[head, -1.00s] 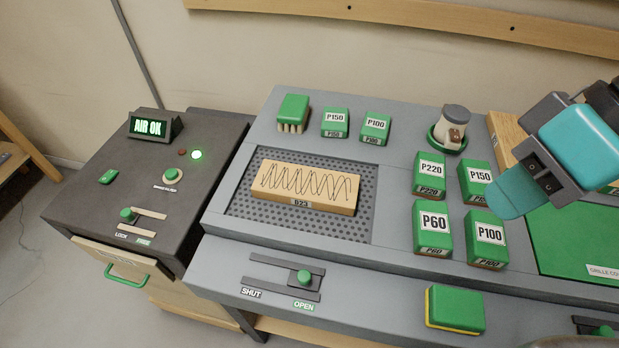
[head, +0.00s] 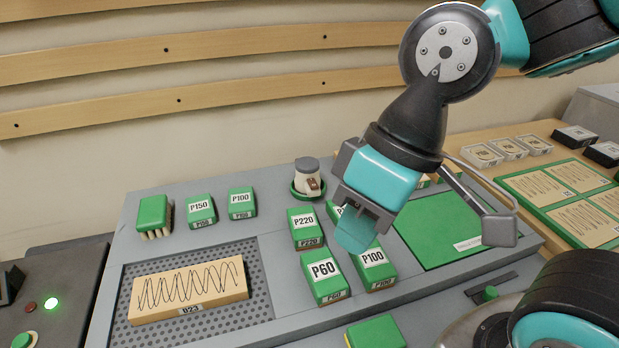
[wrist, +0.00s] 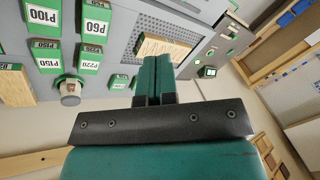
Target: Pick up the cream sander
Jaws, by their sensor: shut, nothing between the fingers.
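The cream sander (head: 308,184) with a grey top stands upright in a green ring holder at the back of the bench. It also shows in the wrist view (wrist: 70,88), left of the fingers. My gripper (head: 355,236) is shut and empty, in front and to the right of the sander in the head view, apart from it. It hides part of a P150 block behind it. In the wrist view its teal fingers (wrist: 152,75) lie together.
Green P220 (head: 305,225), P60 (head: 323,275) and P100 (head: 373,262) blocks stand in front of the sander. P150 (head: 200,209) and P100 (head: 241,201) blocks and a brush (head: 153,215) are to its left. A wooden board (head: 190,288) lies on the perforated grille.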

